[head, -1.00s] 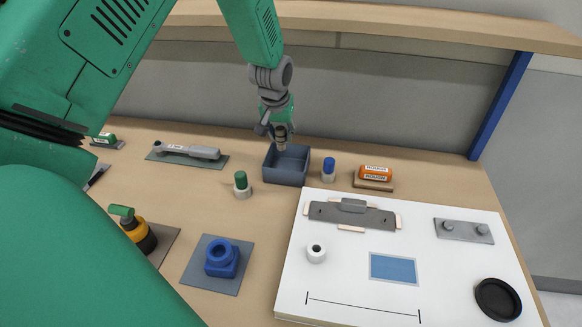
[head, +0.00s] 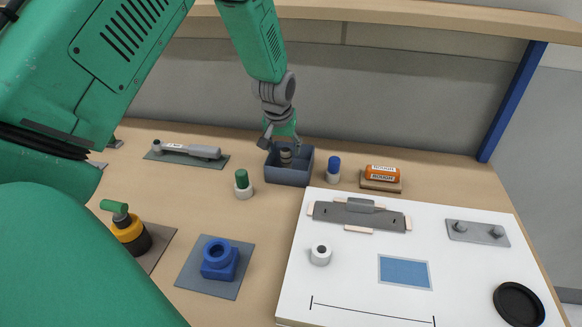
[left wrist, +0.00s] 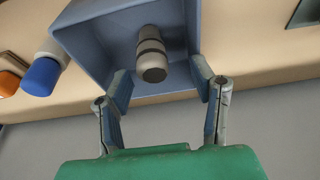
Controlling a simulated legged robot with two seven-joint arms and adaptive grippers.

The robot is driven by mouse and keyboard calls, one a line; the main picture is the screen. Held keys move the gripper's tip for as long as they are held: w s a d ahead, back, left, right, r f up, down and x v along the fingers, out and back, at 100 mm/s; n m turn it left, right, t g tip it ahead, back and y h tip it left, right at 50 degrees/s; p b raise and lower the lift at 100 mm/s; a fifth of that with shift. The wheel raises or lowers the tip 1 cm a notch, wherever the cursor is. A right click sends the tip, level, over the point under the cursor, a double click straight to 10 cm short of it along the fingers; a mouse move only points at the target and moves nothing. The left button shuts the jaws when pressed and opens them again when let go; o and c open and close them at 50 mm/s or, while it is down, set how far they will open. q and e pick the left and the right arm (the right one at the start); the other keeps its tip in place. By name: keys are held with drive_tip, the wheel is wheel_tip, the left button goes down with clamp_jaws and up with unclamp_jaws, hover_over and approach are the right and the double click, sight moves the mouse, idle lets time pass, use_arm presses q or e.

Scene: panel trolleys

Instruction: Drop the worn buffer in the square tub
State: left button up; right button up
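The worn buffer, a small grey-brown cylinder with dark bands (head: 286,157), is inside the square blue-grey tub (head: 288,177). In the left wrist view the buffer (left wrist: 152,55) shows its round end to the camera, within the walls of the tub (left wrist: 88,38). My left gripper (head: 281,141) is over the tub. In the left wrist view its fingers (left wrist: 161,82) are spread wide with a gap on each side of the buffer. Whether the buffer rests on the tub floor is hard to tell. My right gripper is not in view.
A green-capped bottle (head: 243,185) stands left of the tub, a blue-capped bottle (head: 333,170) right of it. A white board (head: 350,275) with parts fills the front right. A shelf (head: 400,28) runs above the back.

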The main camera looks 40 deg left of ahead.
use_arm(q)
drive_tip(key=shift+a, duration=0.1)
drive_tip(key=v, duration=1.1)
drive_tip(key=shift+r, duration=0.35)
drive_tip(key=shift+s, duration=0.1)
